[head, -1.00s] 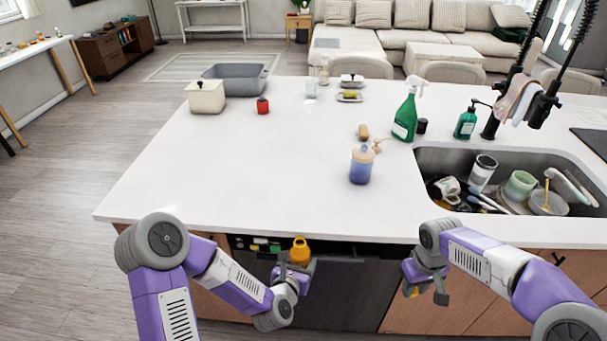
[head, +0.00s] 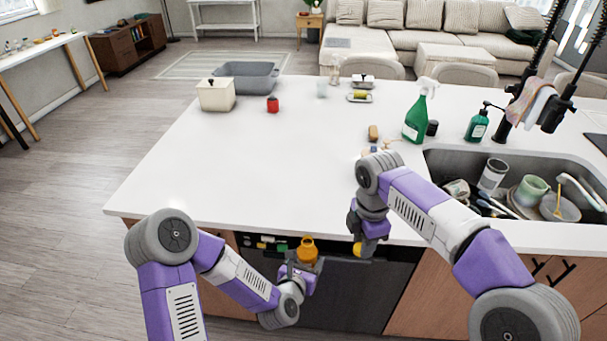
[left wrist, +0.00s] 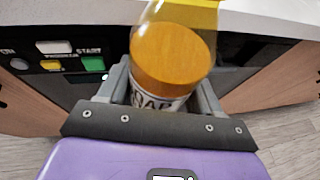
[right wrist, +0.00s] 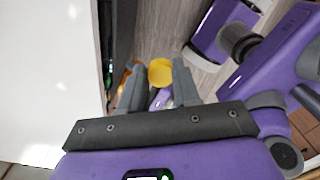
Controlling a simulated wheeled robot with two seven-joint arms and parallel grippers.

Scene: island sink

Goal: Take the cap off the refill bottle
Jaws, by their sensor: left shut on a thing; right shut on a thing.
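The amber refill bottle (head: 308,250) stands upright in my left gripper (head: 299,270), in front of the counter's edge. In the left wrist view the bottle (left wrist: 170,60) sits between the shut fingers, with orange liquid and a dark-lettered label. My right gripper (head: 365,248) is shut on the yellow cap (head: 357,249), to the right of the bottle and apart from it. The cap (right wrist: 161,72) also shows between the right fingertips in the right wrist view. The bottle's opening is not clear to see.
The white counter (head: 230,165) lies behind both grippers, with a dark appliance front (head: 345,295) below. A green spray bottle (head: 416,118) and a sink (head: 455,165) with dishes are to the right.

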